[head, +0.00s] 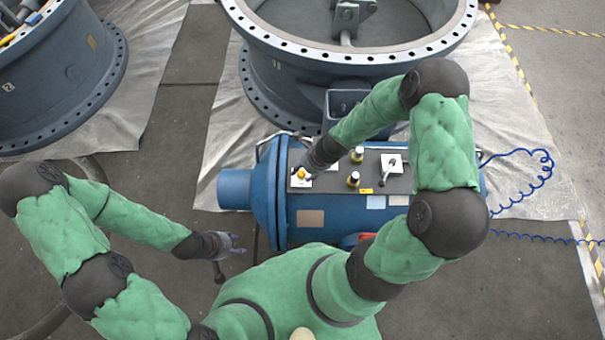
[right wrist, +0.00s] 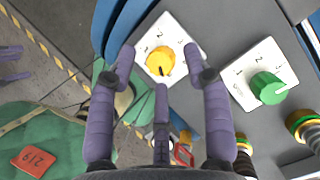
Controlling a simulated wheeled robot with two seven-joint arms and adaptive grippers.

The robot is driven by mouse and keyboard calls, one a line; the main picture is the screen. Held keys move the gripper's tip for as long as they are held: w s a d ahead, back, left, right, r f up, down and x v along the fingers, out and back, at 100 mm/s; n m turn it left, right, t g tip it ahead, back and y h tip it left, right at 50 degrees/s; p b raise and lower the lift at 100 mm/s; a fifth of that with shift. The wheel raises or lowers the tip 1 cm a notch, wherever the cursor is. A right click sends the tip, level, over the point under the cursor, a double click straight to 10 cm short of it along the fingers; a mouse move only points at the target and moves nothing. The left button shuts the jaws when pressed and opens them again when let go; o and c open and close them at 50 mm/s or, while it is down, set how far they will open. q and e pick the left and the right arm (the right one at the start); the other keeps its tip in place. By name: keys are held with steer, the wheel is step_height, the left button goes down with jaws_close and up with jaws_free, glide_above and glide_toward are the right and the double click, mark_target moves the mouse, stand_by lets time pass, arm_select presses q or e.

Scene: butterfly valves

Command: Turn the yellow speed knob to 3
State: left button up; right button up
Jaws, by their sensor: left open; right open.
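The yellow speed knob (head: 301,173) sits on a white plate at the left end of the blue machine's grey panel. In the right wrist view the yellow knob (right wrist: 161,58) has a dark mark towards its lower right edge. Its plate (right wrist: 146,45) carries a readable 2; the other digits are partly hidden or unclear. My right gripper (right wrist: 160,66) is open, its purple fingers spread around the knob in the picture; contact cannot be told. My left gripper (head: 233,244) is open and empty, left of the machine and away from the panel.
A green knob (right wrist: 268,88) on its own numbered plate is close to the right. A large flanged valve (head: 350,60) stands behind. A blue coiled hose (head: 535,165) lies at right.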

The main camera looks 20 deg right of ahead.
steer(key=shift+w+a+f, duration=0.2)
steer(key=shift+f, duration=0.45)
jaws_close()
steer(key=shift+r, duration=0.1)
